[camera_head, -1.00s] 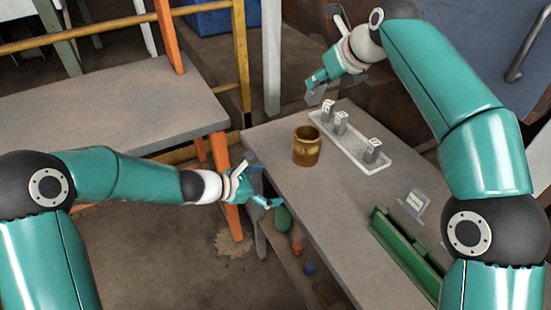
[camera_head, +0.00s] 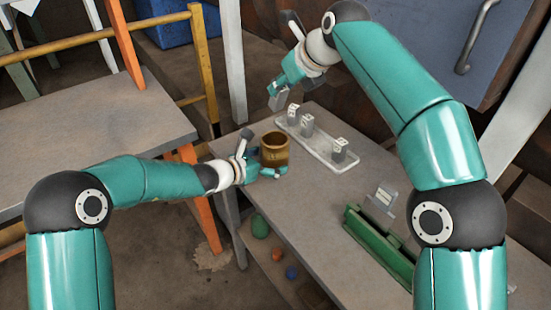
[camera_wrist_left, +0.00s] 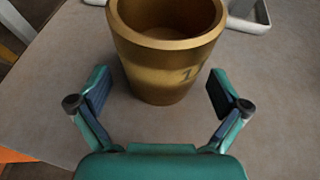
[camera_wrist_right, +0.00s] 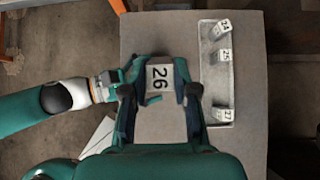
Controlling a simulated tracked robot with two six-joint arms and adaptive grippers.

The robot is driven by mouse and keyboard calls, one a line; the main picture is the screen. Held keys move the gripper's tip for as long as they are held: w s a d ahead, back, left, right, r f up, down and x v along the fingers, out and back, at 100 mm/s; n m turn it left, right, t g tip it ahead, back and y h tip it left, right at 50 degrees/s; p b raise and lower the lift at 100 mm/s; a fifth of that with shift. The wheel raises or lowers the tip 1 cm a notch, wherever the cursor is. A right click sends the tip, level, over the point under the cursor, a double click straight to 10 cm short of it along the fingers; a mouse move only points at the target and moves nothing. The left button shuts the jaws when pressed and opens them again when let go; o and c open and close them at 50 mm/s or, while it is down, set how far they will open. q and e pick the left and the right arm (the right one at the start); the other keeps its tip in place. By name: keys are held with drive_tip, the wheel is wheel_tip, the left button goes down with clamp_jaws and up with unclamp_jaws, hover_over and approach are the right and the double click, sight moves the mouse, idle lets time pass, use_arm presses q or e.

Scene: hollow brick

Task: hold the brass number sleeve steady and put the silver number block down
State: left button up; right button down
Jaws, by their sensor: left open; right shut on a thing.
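The brass number sleeve (camera_head: 275,150) stands upright on the table, open at the top. In the left wrist view the sleeve (camera_wrist_left: 165,65) sits between the fingers, with a dark number partly visible on its side. My left gripper (camera_head: 262,160) is open around its near side, with visible gaps to both fingers. My right gripper (camera_head: 282,88) is shut on the silver number block (camera_wrist_right: 159,78), marked 26, above the table's far end. In the right wrist view the sleeve is hidden behind the block and fingers.
A pale tray (camera_head: 345,167) right of the sleeve holds silver blocks; 24 (camera_wrist_right: 223,27), 25 (camera_wrist_right: 226,54) and 27 (camera_wrist_right: 223,113) are readable. A green holder (camera_head: 378,245) and a small sign (camera_head: 383,199) stand nearer. Bare tabletop lies between sleeve and holder.

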use_arm(q)
drive_tip(key=shift+x, duration=1.1)
drive_tip(key=c, duration=1.5)
